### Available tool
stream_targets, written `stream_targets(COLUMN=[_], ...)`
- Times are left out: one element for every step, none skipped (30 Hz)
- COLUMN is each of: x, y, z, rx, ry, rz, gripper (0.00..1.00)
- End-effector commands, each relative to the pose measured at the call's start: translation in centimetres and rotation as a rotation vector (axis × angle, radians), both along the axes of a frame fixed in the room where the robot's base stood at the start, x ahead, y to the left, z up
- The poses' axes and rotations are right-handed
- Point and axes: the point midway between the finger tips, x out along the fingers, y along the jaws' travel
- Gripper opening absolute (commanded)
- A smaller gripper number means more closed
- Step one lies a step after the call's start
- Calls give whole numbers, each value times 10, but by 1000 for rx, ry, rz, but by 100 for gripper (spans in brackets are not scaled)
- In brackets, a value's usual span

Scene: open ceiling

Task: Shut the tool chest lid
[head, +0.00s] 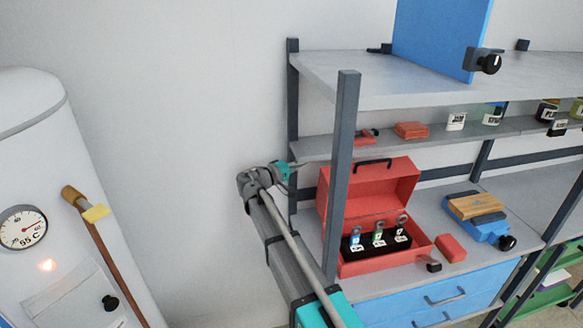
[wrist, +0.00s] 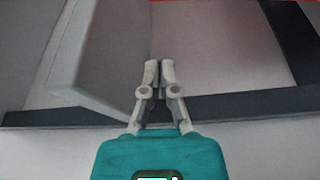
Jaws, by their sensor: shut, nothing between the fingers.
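The red tool chest (head: 391,261) stands on the grey shelf with its lid (head: 392,187) raised and leaning back. A black handle shows at the lid's top. Inside the chest, several tagged items stand in a black insert. My gripper (head: 299,166) is left of the lid, at about its height, beside the rack's dark posts and apart from the lid. In the wrist view my gripper (wrist: 158,70) has its fingertips together with nothing between them. The chest's left side is partly hidden by the front post.
A dark front post (head: 341,180) rises between my arm's side and the chest. An upper shelf (head: 410,80) and a narrow shelf with small items (head: 410,130) lie above. A red block (head: 451,247) and a blue-and-wood object (head: 477,211) are to the right. A white tank (head: 60,190) stands left.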

Motion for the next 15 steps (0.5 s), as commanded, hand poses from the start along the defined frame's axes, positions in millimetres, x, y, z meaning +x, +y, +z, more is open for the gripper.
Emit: stream_targets(x=[5, 8, 12, 15, 18, 22, 24, 27, 31, 33, 24, 17, 13, 10, 6], y=[-7, -10, -15, -19, -23, -27, -31, -35, -40, -43, -44, -45, -46, -47, -49], z=[1, 1, 2, 2, 2, 3, 3, 3, 3, 4, 1, 0, -1, -1, -2], rx=[0, 0, 0, 0, 0, 0, 0, 0, 0, 0, 0, 0, 0, 0, 0], ry=[0, 0, 0, 0, 0, 0, 0, 0, 0, 0, 0, 0, 0, 0, 0], rz=[-1, 0, -1, -2, -2, 0, 0, -1, -1, -1, 1, 2, 2, 2, 1], gripper=[0, 0, 0, 0, 0, 0, 0, 0, 0, 0, 0, 0, 0, 0, 0])
